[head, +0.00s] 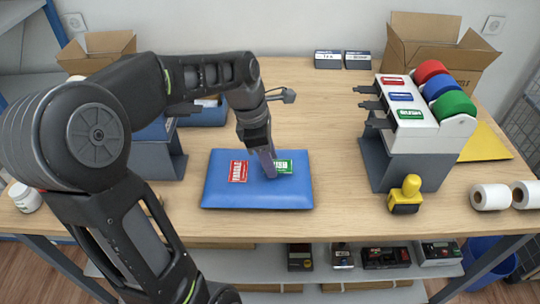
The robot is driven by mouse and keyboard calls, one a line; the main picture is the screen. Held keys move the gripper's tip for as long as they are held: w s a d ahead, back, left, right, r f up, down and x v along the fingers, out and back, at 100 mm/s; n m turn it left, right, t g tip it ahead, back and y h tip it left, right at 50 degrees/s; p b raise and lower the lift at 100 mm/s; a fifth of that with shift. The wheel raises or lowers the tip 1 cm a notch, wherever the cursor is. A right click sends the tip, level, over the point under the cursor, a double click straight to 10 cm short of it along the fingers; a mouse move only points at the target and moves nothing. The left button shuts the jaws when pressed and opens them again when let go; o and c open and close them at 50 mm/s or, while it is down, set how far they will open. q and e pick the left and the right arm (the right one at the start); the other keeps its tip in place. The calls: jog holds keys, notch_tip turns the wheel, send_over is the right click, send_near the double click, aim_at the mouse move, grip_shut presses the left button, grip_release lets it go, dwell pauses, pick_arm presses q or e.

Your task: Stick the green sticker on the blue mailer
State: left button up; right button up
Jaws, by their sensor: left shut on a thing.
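The blue mailer (258,197) lies flat on the wooden counter in front of me. A red sticker (238,171) is on its left half. The green sticker (290,167) is at its right half, lying flat over the surface; I cannot tell whether it touches the mailer or is just above it. My left gripper (270,171) points down over the mailer and is shut on the left edge of the green sticker, hiding that edge. My right gripper is not in view.
A label dispenser (430,140) with red, blue and green rolls stands right of the mailer. Open cardboard boxes (432,50) stand behind. Bare counter surrounds the mailer's front and right.

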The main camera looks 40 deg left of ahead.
pick_arm(q)
jog(key=shift+f, duration=0.45)
jog(key=o, duration=0.8)
jog(key=shift+r, duration=0.1)
jog(key=shift+p+v, duration=2.3)
jog(key=shift+v, duration=0.4)
jog(key=p+v, duration=0.4)
jog(key=v, duration=0.1)
jog(key=d+p+v, duration=0.1)
jog(key=p+v, duration=0.2)
jog(key=shift+w+r, duration=0.1)
jog(key=shift+w, duration=0.3)
